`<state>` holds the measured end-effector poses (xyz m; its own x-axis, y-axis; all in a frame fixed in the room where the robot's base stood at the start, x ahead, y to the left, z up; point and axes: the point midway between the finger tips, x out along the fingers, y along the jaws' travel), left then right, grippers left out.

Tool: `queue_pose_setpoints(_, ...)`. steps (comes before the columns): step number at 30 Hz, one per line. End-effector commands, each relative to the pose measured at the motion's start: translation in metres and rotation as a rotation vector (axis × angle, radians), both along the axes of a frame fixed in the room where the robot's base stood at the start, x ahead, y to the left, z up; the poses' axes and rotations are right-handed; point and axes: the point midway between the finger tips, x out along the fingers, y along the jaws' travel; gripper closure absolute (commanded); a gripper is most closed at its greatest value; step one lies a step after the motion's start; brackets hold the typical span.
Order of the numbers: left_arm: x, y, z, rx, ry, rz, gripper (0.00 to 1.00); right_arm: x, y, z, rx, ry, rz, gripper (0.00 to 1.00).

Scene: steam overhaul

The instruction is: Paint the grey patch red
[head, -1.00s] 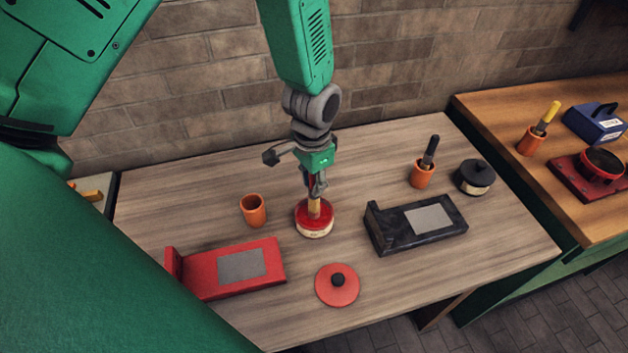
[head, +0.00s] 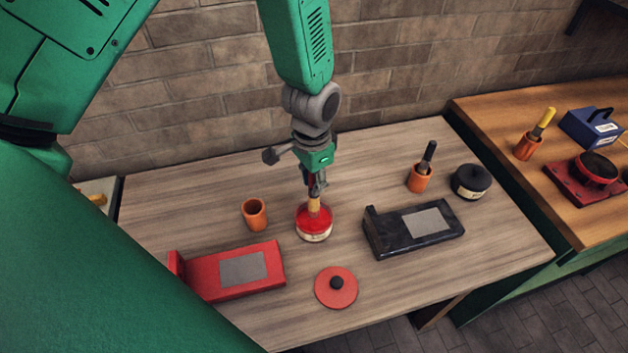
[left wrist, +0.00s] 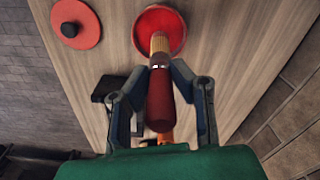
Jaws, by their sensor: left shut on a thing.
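My left gripper (head: 314,187) is shut on a brush with a red handle (left wrist: 160,100) and pale bristles. The brush points down, its tip at or in the open pot of red paint (head: 314,232). In the left wrist view the bristle end overlaps the red paint (left wrist: 150,22); how deep it sits I cannot tell. A red block (head: 207,281) with a grey patch (head: 243,268) lies at the front left. A black block (head: 385,240) also bears a grey patch (head: 427,222), right of the pot. My right gripper is not seen.
A red lid with a black knob (head: 336,287) lies in front of the pot. An empty orange cup (head: 255,214) stands left of it. An orange cup with a dark brush (head: 420,178) and a closed black pot (head: 471,182) stand at the back right. A wooden bench (head: 480,110) adjoins on the right.

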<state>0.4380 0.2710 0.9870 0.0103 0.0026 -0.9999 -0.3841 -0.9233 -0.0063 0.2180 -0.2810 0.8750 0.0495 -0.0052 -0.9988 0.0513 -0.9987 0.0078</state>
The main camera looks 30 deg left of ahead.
Motion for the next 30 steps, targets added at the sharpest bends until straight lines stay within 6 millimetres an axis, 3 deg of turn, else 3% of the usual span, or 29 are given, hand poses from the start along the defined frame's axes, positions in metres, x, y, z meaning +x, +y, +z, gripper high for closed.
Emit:
queue_pose_setpoints(8, 0.001, 0.0, 0.026, 0.0, -0.001, 0.001, 1.0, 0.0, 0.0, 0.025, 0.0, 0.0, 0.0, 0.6)
queue_pose_setpoints(15, 0.001, 0.0, 0.042, 0.0, -0.003, 0.001, 1.0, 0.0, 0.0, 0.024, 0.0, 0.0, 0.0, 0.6)
queue_pose_setpoints(30, 0.001, 0.0, 0.045, 0.0, -0.001, 0.001, 1.0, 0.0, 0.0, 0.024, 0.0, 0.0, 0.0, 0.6)
